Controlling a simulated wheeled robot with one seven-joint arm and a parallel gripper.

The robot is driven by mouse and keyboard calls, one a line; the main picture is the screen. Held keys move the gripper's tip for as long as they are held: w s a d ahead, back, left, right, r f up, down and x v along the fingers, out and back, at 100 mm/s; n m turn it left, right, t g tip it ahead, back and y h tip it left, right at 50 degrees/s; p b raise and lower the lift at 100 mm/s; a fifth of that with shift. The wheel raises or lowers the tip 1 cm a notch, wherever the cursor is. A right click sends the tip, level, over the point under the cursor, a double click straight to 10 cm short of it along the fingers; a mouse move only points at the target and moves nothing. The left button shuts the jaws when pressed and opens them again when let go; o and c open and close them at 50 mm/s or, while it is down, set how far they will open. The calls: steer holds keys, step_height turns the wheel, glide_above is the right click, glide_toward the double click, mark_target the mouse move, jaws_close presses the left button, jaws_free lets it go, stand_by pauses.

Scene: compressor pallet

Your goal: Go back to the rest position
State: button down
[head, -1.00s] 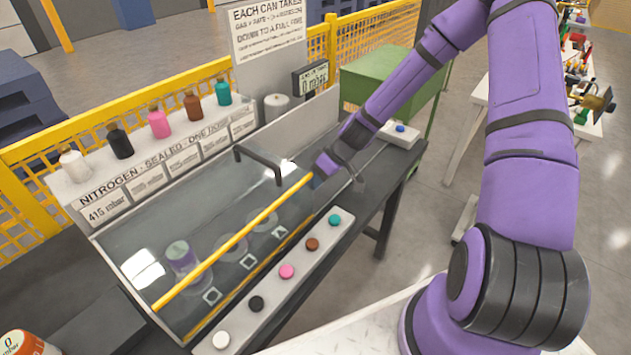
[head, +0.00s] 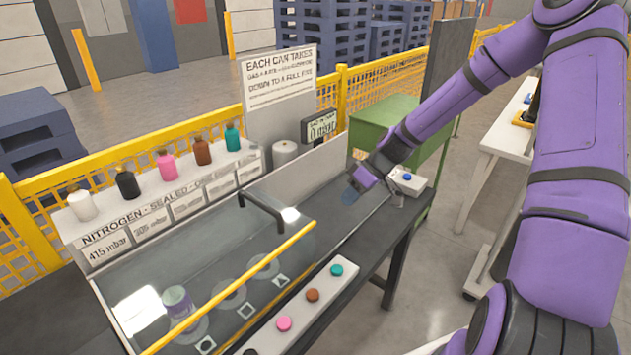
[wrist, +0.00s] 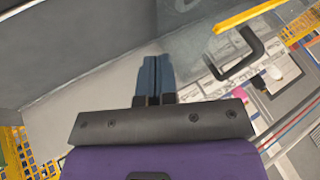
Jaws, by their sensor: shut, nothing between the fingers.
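My gripper (head: 350,195) is at the end of my purple arm, over the dark bench to the right of the glass-covered box. In the wrist view its two blue-grey fingers (wrist: 154,75) are together with nothing between them. The clear lid (head: 200,270) of the box has a yellow bar (head: 240,282) along its front edge and a black handle (head: 262,210). A purple-and-white can (head: 178,302) stands under the lid at the left.
A small white box with a blue button (head: 406,178) sits right beside my gripper. A strip of coloured buttons (head: 312,295) runs along the front. Several coloured bottles (head: 166,165) stand on the rear ledge. A green cabinet (head: 385,130) and yellow mesh fence (head: 375,88) are behind.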

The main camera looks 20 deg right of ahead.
steer(key=shift+r, duration=0.1)
steer(key=s+a+r+m+h, duration=0.15)
steer(key=s+r+h, duration=0.35)
steer(key=r, duration=0.5)
steer(key=s+r+m+h, duration=0.2)
steer(key=s+r, duration=0.6)
steer(key=r, duration=0.2)
steer(key=s+r+m+t, duration=0.2)
steer(key=s+r, duration=0.3)
steer(key=s, duration=0.3)
steer(key=s+r+m+t, duration=0.1)
steer(key=s+r+t, duration=0.1)
steer(key=s+r, duration=0.3)
steer(key=s, duration=0.3)
steer(key=shift+s+r+m, duration=0.25)
steer(key=shift+r+m, duration=0.1)
steer(key=shift+r, duration=0.05)
